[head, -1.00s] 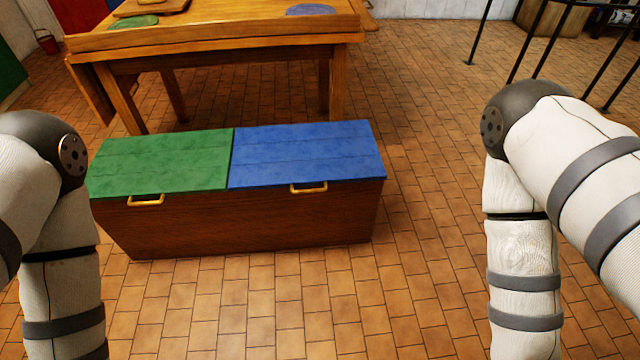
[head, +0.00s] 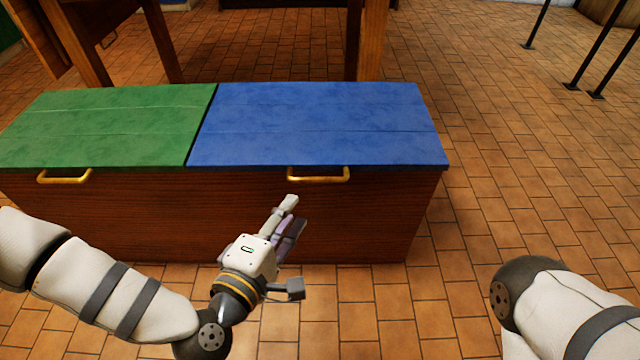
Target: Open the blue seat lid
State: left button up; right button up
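The blue seat lid (head: 320,125) lies shut on the right half of a wooden bench chest (head: 370,215). A brass handle (head: 319,178) sits at the lid's front edge. My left gripper (head: 294,212) is in front of the chest, just below and left of that handle, with its fingers pointing up toward it. It appears apart from the handle. The fingers are seen from the side and overlap, so their opening is hard to judge. My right arm (head: 565,310) shows at the lower right; its gripper is out of the picture.
A green lid (head: 105,125) with its own brass handle (head: 64,177) lies shut on the chest's left half. Wooden table legs (head: 368,45) stand behind the chest. Black metal posts (head: 585,50) stand at the far right. The tiled floor (head: 490,190) right of the chest is clear.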

aim_at(315, 178)
pick_arm(q)
jog(key=b+x, duration=0.3)
jog(key=x, duration=0.7)
jog(key=shift+w+d, duration=0.15)
jog(key=shift+d, duration=0.05)
jog(key=shift+w+d+b, duration=0.15)
jog(key=shift+w+b, duration=0.2)
grip_shut()
jog(key=shift+s, duration=0.1)
pick_arm(e)
jog(key=shift+s+f+g, duration=0.4)
jog(key=shift+s+f, duration=0.65)
jog(key=shift+f, duration=0.2)
